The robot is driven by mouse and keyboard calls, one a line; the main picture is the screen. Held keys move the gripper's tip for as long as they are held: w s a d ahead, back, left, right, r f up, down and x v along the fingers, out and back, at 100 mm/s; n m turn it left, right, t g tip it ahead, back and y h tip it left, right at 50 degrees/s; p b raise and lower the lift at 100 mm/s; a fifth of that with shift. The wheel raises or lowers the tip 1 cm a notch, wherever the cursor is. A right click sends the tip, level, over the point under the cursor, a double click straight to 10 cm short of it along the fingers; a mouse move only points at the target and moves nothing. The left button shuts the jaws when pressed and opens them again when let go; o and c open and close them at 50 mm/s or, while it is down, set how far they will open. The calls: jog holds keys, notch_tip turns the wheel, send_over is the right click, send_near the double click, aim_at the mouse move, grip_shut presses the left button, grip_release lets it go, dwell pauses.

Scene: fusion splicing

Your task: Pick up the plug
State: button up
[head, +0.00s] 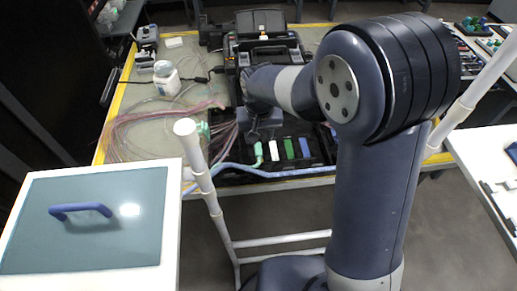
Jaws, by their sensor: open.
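Several small coloured pieces lie in a black tray (240,178) at the near edge of the table; I cannot tell for sure which one is the plug. They are a light green piece (258,153) on a light cable, a white piece (273,151), a green piece (289,149) and a blue piece (304,147). My gripper (262,133) points down just behind the light green and white pieces, at the tray's far side. It looks open, with nothing visibly held. Its fingertips are small and dark against the tray, and my arm hides the table to the right.
A black splicing machine (263,42) stands behind my gripper. White rails (215,205) stand before the table.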

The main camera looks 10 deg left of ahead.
aim_at(258, 148)
jog(key=shift+w+f, duration=0.1)
jog(key=shift+f, duration=2.6)
jog(key=shift+c, duration=0.5)
grip_shut()
